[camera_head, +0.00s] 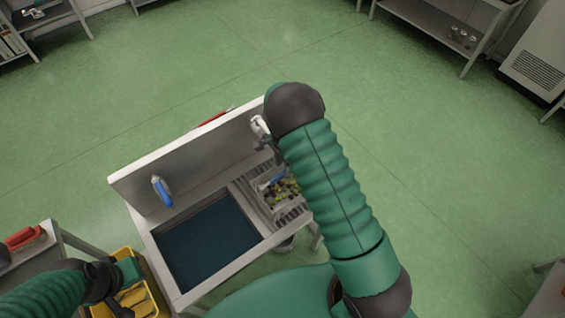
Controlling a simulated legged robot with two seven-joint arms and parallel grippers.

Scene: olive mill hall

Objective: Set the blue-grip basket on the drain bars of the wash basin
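The wash basin (150,238) stands in the middle, with dark water in its left part and drain bars (248,196) on its right. A basket (297,204) with green and dark olives appears at the drain bars, a blue grip (271,181) showing at its upper left. My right arm hides its right side, and I cannot tell whether it rests on the bars. My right gripper (265,146) shows small and dark near the back panel, above the basket in the picture; its fingers are unclear. My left gripper (118,298) is over a yellow crate (158,297), its fingers unclear.
A blue-handled item (162,191) is at the basin's back panel (190,158). A side table (64,258) with a red object (25,238) stands at lower left. Shelves line the far edges, and a grey cabinet (540,55) stands at right. Green floor is open beyond the basin.

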